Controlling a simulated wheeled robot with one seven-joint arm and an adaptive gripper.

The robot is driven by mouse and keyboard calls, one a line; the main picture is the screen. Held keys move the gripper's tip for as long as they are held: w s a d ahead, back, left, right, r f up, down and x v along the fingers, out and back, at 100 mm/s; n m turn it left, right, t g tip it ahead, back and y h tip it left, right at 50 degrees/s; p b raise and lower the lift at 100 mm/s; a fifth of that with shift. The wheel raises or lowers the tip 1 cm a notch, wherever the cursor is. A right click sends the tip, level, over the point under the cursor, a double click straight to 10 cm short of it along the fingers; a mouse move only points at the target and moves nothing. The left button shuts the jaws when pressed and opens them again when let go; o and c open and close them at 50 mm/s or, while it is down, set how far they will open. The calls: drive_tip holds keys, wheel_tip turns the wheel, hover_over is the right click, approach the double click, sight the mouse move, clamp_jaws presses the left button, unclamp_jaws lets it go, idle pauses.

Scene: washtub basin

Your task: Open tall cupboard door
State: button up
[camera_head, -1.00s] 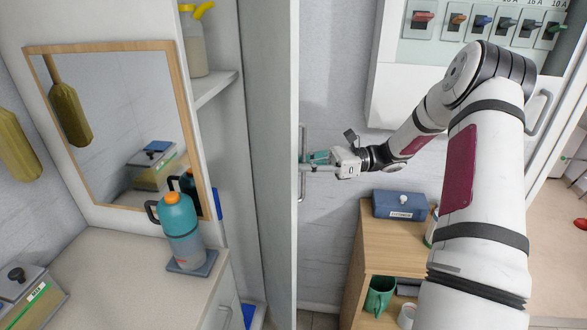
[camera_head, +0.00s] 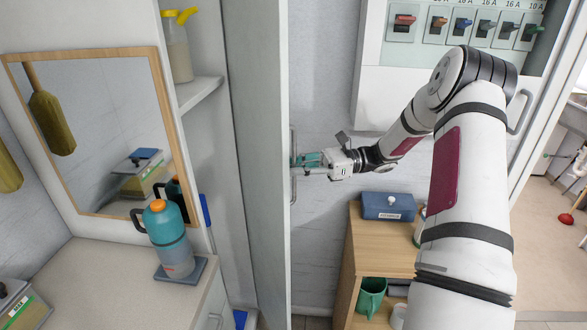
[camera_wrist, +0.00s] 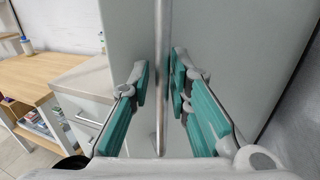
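The tall cupboard door (camera_head: 257,170) stands swung out, with its inner side facing left and the cupboard's inside showing beside it. Its long vertical bar handle (camera_head: 293,190) is on the right-hand face. My gripper (camera_head: 299,161) is at this handle, with its green-padded fingers pointing left at the door. In the wrist view the handle (camera_wrist: 160,60) runs vertically between my gripper's two fingers (camera_wrist: 159,84). A narrow gap shows on each side of the bar, so the fingers are around it but not visibly clamped on it.
A shelf (camera_head: 199,92) in the cupboard holds a bottle with a yellow top (camera_head: 177,48). A counter (camera_head: 105,270) with a teal jug (camera_head: 168,238) and a mirror (camera_head: 100,130) is left. A wooden unit (camera_head: 375,245) with a blue box (camera_head: 388,206) stands below my arm.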

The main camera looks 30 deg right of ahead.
drive_tip(key=v, duration=0.7)
drive_tip(key=shift+s, duration=0.1)
drive_tip(key=shift+c, duration=0.6)
